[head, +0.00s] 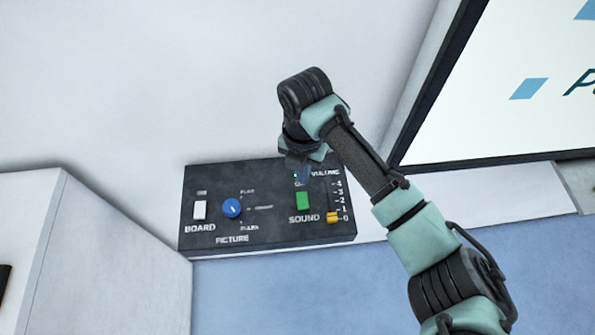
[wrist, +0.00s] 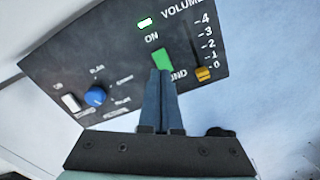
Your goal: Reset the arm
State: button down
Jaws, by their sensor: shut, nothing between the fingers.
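My teal and black arm reaches up from the lower right in the head view, its end in front of the top of a dark control panel (head: 268,232). My gripper (wrist: 160,72) is shut and empty in the wrist view, its fingertips appearing over the lower part of the green SOUND switch (wrist: 163,59). Whether they touch it cannot be told. The green switch (head: 302,201) is in plain sight in the head view, below the arm's end. A small lamp (wrist: 145,22) above the ON label is lit green.
The panel also has a white BOARD switch (head: 200,210), a blue PICTURE knob (head: 232,208) and a yellow VOLUME slider (head: 334,217) at 0. A framed screen (head: 480,110) is at the upper right. A white cabinet (head: 110,260) stands at the lower left.

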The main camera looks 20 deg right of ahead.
jog(key=w+a+r+m+t+y, duration=0.2)
jog(key=w+a+r+m+t, duration=0.35)
jog(key=a+r, duration=0.45)
jog(key=w+a+r+m+t+y, duration=0.1)
jog(key=w+a+r+m+t, duration=0.5)
jog(key=a+r, duration=0.45)
jog(key=s+d+r+m+t+h+b, duration=0.1)
jog(key=s+r+m+t, duration=0.4)
jog(key=r, duration=0.6)
jog(key=s+d+r+m+t+h+b, duration=0.1)
jog(key=s+d+r+m+t+b, duration=0.2)
jog(key=r, duration=0.8)
jog(key=s+d+r+m+t+h+b, duration=0.1)
jog(key=s+d+r+m+t+b, duration=0.1)
jog(key=s+r+m+t, duration=0.5)
notch_tip(320, 180, up, 5)
jog(key=shift+s+d+f+t, duration=0.2)
jog(key=shift+s+t, duration=0.25)
jog(key=shift+s, duration=0.5)
jog(key=shift+f, duration=0.1)
